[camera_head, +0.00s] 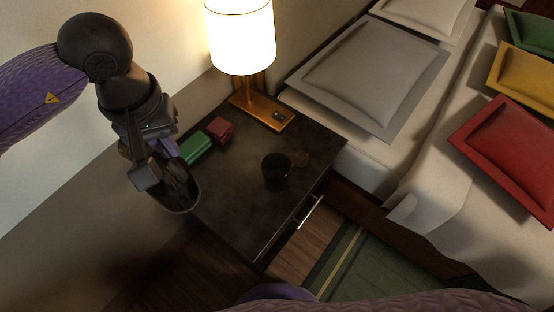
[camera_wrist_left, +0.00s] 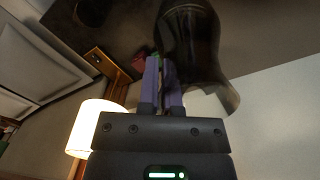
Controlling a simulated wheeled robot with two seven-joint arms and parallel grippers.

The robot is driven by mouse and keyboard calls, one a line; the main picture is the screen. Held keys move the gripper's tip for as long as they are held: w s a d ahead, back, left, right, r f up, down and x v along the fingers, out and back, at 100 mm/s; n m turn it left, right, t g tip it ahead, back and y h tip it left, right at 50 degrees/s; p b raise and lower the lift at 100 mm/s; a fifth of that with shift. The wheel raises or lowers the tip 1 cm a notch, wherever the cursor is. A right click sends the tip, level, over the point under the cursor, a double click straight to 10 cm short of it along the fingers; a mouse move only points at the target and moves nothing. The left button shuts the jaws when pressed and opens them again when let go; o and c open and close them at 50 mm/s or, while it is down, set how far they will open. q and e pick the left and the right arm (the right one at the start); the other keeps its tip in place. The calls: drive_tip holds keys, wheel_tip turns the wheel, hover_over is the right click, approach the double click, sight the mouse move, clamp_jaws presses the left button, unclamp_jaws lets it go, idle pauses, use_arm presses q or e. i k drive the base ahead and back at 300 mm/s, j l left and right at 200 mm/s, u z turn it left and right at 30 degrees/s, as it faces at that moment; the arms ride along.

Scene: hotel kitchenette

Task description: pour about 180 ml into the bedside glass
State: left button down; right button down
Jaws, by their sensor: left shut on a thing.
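The bedside glass is a dark tumbler (camera_head: 276,172) standing upright on the nightstand, right of my left gripper. A dark round shape (camera_wrist_left: 92,12) at the top of the wrist view looks like the same glass. My left gripper (camera_head: 167,150) is shut on a dark, glossy pitcher (camera_head: 178,188), held at the nightstand's left edge, apart from the glass. In the wrist view the purple fingers (camera_wrist_left: 162,72) grip the pitcher (camera_wrist_left: 188,45), whose flared end points down right. Its contents and exact tilt cannot be made out. My right gripper is out of view.
The dark nightstand (camera_head: 230,215) carries a lit lamp (camera_head: 242,38) with a brass base, a green box (camera_head: 196,148) and a red box (camera_head: 220,130). A bed with pillows (camera_head: 370,70) stands at right. Nightstand space between pitcher and glass is clear.

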sight(276, 167)
drive_tip(key=i+l+u, duration=0.25)
drive_tip(key=l+u, duration=0.3)
drive_tip(key=l, duration=0.15)
drive_tip(key=i+l+u, duration=0.1)
drive_tip(key=l+u, duration=0.15)
drive_tip(key=l, duration=0.2)
drive_tip(key=l+u, duration=0.25)
drive_tip(key=l, duration=0.15)
